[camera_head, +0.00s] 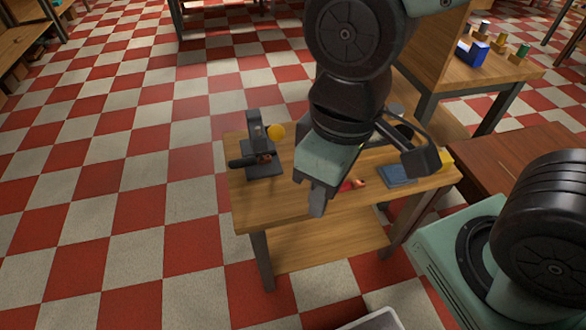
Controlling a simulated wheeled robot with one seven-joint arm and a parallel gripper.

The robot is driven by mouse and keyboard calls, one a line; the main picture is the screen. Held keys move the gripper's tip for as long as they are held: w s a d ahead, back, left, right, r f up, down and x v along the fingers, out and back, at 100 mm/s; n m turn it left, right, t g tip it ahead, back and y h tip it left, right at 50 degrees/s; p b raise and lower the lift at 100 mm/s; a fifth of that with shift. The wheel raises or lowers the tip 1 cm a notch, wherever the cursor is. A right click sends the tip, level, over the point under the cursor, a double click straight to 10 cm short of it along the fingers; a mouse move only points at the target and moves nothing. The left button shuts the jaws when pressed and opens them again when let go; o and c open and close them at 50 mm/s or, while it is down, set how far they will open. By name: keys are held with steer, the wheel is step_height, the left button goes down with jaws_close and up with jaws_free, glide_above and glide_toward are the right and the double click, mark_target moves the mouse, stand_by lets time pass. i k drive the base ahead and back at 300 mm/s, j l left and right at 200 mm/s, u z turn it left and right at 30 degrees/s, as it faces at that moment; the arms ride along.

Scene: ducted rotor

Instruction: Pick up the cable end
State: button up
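I cannot make out a cable end for certain. A small red piece (352,184) lies on the wooden table (255,205), partly hidden behind my arm. A dark stand (262,165) with a black cylinder and an orange-red tip is on the table's left part; a yellow ball (276,131) shows at its right side. My gripper (318,200) hangs above the table's front middle, seen from behind and partly covered by my own arm. Its opening and anything between its fingers are not clear.
A blue-grey pad (398,174) lies on the table's right part, near a yellow block (446,161). A brown table (520,165) stands at right. The checkered floor at left is clear.

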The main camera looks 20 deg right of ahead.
mark_target(245, 162)
steer(key=i+j, duration=0.15)
steer(key=j, duration=0.25)
steer(key=i+j+z, duration=0.1)
steer(key=j, duration=0.3)
steer(key=i+j, duration=0.15)
steer(key=j, duration=0.3)
steer(key=i+j+z, duration=0.1)
steer(key=j, duration=0.3)
steer(key=i+j+z, duration=0.1)
steer(key=j, duration=0.3)
